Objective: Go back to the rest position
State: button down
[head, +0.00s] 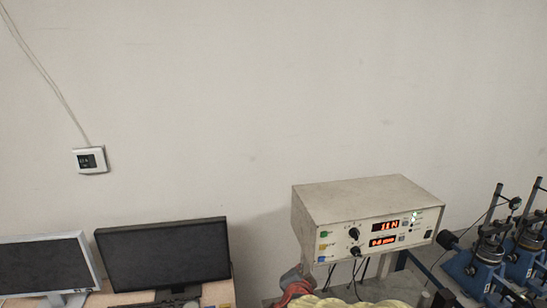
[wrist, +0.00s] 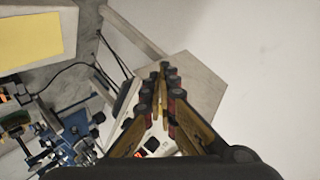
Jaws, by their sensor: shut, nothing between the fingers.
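My gripper (wrist: 160,75) shows only in the wrist view, with its two fingers brought together at the tips and nothing between them. Behind it in that view is a grey box-shaped instrument (wrist: 195,85), partly hidden by the fingers. The gap in depth between fingertips and instrument cannot be told. No part of my arm is clear in the head view.
Two dark monitors (head: 163,254) stand at the lower left. Blue metal apparatus (head: 490,255) with upright rods stands at the far right. A small white wall unit (head: 90,160) with a cable hangs at the left. The wall (head: 270,90) above is bare.

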jog(key=s+a+f+n+g+y+b, duration=0.3)
jog(key=s+n, duration=0.2)
jog(key=s, duration=0.3)
jog(key=s+a+f+n+g+y+b, duration=0.2)
jog(key=s+a+f+n+g+b, duration=0.15)
jog(key=s, duration=0.45)
jog(key=s+d+f+n+h+b, duration=0.1)
jog(key=s+d+f+b, duration=0.4)
jog(key=s+d+b, duration=0.3)
jog(key=s+d+f+n+h+b, duration=0.2)
jog(key=s+d+f+b, duration=0.2)
jog(key=s+d+b, duration=0.5)
jog(key=shift+s+f+b, duration=0.3)
jog(key=shift+s+f, duration=0.1)
jog(key=shift+s, duration=0.3)
